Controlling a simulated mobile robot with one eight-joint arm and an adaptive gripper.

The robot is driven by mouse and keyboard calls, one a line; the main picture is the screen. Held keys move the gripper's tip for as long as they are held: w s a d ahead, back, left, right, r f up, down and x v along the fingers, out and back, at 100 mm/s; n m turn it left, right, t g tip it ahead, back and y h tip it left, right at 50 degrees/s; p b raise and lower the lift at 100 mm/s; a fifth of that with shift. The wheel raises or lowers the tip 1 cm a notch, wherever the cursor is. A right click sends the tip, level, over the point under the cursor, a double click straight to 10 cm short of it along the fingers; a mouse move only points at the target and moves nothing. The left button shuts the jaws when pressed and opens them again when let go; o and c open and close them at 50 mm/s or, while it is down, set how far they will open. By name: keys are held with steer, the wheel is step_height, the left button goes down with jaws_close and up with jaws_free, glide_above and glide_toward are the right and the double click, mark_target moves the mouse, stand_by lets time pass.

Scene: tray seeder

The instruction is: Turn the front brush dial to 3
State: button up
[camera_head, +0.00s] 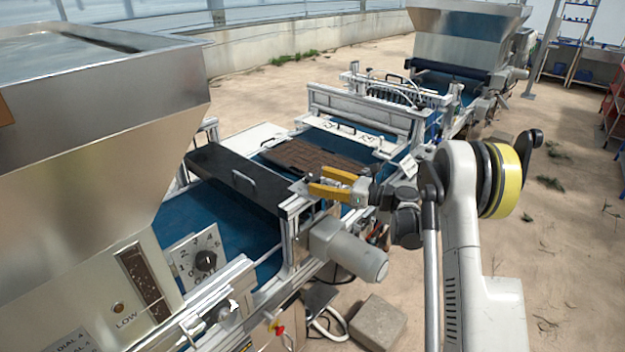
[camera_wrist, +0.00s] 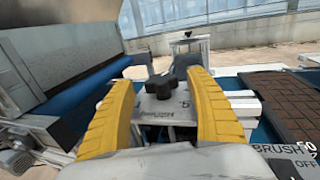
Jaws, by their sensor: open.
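My gripper (camera_head: 312,183) is open, its two yellow fingers pointing left in the head view, above the frame beside the belt. In the wrist view my gripper (camera_wrist: 161,100) has a finger on either side of a black lobed knob (camera_wrist: 160,87). The knob sits on a pale plate (camera_wrist: 160,113) lettered BRUSH, with a 5 at its right. The knob is between and beyond the fingers; I cannot tell whether they touch it. Its pointer setting is not readable. In the head view the knob is too small to make out clearly.
A second plate lettered BRUSH and OFF (camera_wrist: 290,160) is at the lower right in the wrist view. Another numbered dial (camera_head: 206,261) is by the near hopper (camera_head: 90,120). A brown tray (camera_head: 310,155) lies on the blue belt. A grey motor (camera_head: 355,255) juts out below my gripper.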

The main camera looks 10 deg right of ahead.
steer(key=shift+x, duration=1.25)
steer(key=c, duration=1.2)
steer(key=shift+w+f+n+g+y+b, duration=0.1)
steer(key=shift+f+n+g+y+b, duration=0.05)
steer(key=shift+n+g+y+b, duration=1)
steer(key=shift+n+g+y, duration=0.55)
steer(key=shift+n+g, duration=0.6)
steer(key=shift+g, duration=0.9)
steer(key=o, duration=1.2)
